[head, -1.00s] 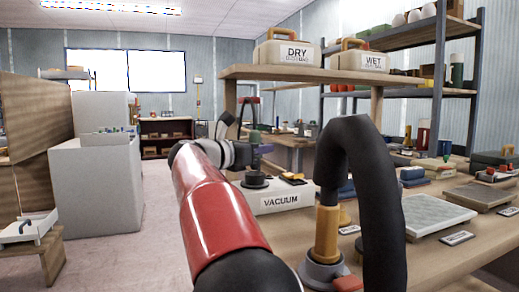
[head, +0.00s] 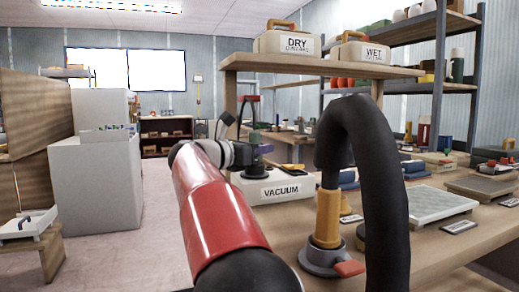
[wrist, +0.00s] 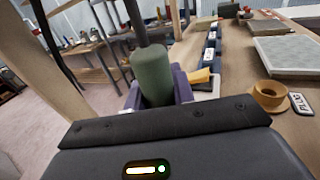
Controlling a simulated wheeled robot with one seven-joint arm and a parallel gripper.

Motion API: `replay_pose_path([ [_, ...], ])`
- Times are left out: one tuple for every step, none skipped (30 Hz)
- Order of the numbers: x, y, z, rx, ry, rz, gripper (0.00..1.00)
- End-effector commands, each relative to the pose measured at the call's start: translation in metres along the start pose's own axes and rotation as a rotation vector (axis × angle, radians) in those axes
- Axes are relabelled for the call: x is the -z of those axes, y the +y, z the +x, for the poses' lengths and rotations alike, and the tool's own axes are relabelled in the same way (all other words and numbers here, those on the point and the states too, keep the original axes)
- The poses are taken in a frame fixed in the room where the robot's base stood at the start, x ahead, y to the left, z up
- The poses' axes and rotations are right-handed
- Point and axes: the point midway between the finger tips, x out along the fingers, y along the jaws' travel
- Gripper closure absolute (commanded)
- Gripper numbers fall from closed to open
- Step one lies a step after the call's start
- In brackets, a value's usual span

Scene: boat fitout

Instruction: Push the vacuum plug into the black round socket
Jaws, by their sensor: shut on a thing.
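The vacuum plug is a green cylinder with a black cable on top (wrist: 152,76); in the head view its green top (head: 254,138) is small. My gripper (wrist: 156,94) is shut on it, with purple fingers on both sides; it also shows in the head view (head: 258,150). The white box labelled VACUUM (head: 282,191) carries the black round socket (head: 250,174). My gripper and the plug are directly above the socket in the head view. The plug's lower end is hidden by the fingers, and I cannot tell whether it touches the socket.
A thick black hose (head: 372,180) with an orange end (head: 327,217) stands in a grey ring with a red lever in the foreground. A wooden shelf (head: 320,68) holds DRY and WET boxes above the bench. Grey trays (head: 433,205) lie to the right.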

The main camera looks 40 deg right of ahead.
Motion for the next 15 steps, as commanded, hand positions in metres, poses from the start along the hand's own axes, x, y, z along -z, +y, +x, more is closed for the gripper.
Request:
replay_pose_path([
  [0.002, 0.000, 0.000, 0.000, 0.000, 0.000, 1.00],
  [0.003, 0.000, 0.000, 0.000, 0.000, 0.000, 1.00],
  [0.004, 0.000, 0.000, 0.000, 0.000, 0.000, 1.00],
  [0.005, 0.000, 0.000, 0.000, 0.000, 0.000, 1.00],
  [0.006, 0.000, 0.000, 0.000, 0.000, 0.000, 1.00],
  [0.007, 0.000, 0.000, 0.000, 0.000, 0.000, 1.00],
  [0.007, 0.000, 0.000, 0.000, 0.000, 0.000, 1.00],
  [0.008, 0.000, 0.000, 0.000, 0.000, 0.000, 1.00],
  [0.009, 0.000, 0.000, 0.000, 0.000, 0.000, 1.00],
  [0.010, 0.000, 0.000, 0.000, 0.000, 0.000, 1.00],
  [0.011, 0.000, 0.000, 0.000, 0.000, 0.000, 1.00],
  [0.012, 0.000, 0.000, 0.000, 0.000, 0.000, 1.00],
  [0.013, 0.000, 0.000, 0.000, 0.000, 0.000, 1.00],
  [0.013, 0.000, 0.000, 0.000, 0.000, 0.000, 1.00],
  [0.015, 0.000, 0.000, 0.000, 0.001, 0.000, 1.00],
])
